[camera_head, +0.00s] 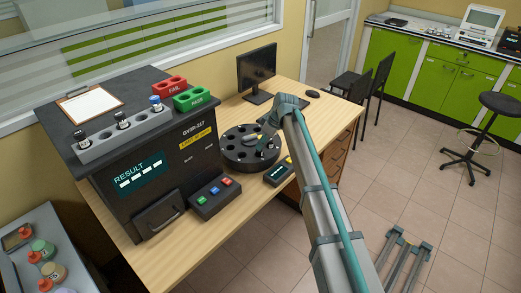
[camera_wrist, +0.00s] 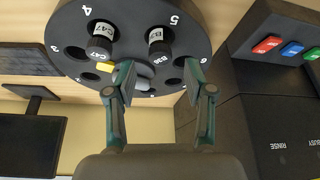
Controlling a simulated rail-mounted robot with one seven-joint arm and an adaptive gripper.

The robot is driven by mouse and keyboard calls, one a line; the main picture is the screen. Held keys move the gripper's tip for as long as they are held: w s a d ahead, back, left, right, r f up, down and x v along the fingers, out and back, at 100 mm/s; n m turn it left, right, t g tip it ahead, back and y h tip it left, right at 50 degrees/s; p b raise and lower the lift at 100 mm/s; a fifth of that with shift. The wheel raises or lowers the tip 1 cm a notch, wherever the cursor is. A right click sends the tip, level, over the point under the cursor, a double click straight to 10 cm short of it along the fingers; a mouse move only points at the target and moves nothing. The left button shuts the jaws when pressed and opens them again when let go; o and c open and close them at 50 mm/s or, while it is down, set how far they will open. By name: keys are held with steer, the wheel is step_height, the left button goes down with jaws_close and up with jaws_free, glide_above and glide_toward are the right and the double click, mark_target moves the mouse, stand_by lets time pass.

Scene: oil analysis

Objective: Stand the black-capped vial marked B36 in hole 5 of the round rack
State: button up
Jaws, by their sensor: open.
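The round black rack (camera_wrist: 128,22) fills the top of the wrist view, with white hole numbers. The black-capped vial marked B36 (camera_wrist: 158,46) stands in the hole beside the number 5. Another black-capped vial, marked C47 (camera_wrist: 100,47), stands beside the number 4. My gripper (camera_wrist: 158,70) is open, its two fingertips apart on either side of the B36 vial in the picture, with no visible grip on it. In the head view the round rack (camera_head: 233,157) is on the table, and my arm partly covers it; the vial marks cannot be read there.
A grey rack (camera_head: 95,150) with several vials sits on the black analyser (camera_head: 160,170), beside red FAIL (camera_head: 171,84) and green PASS (camera_head: 194,98) blocks. A monitor (camera_head: 257,70) stands behind.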

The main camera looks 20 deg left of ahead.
steer(key=b+v, duration=0.1)
steer(key=v, duration=0.6)
steer(key=s+d+f+m+g+h, duration=0.1)
steer(key=s+d+f+m, duration=0.2)
steer(key=s+d+f, duration=0.65)
steer(key=s+d+f+m+g+h, duration=0.15)
steer(key=d+f, duration=0.55)
steer(key=f, duration=0.7)
steer(key=s+d+f+m+h, duration=0.1)
steer(key=s+d+f+m, duration=0.2)
steer(key=s+d+f, duration=0.55)
steer(key=s+d+f+m+g, duration=0.2)
steer(key=s+d+f+m, duration=0.2)
steer(key=s+d+f, duration=0.85)
steer(key=s+d+f+m+g, duration=0.1)
steer(key=s+d+m, duration=0.1)
steer(key=s, duration=1)
steer(key=s+d+f+m+g, duration=0.2)
steer(key=s+d, duration=0.2)
steer(key=s, duration=0.8)
steer(key=shift+s+d+f+h, duration=0.2)
steer(key=shift+s+f+h, duration=0.15)
steer(key=shift+s+h, duration=0.1)
steer(key=shift+o, duration=0.4)
steer(key=shift+w+m, duration=0.1)
steer(key=shift+m, duration=0.15)
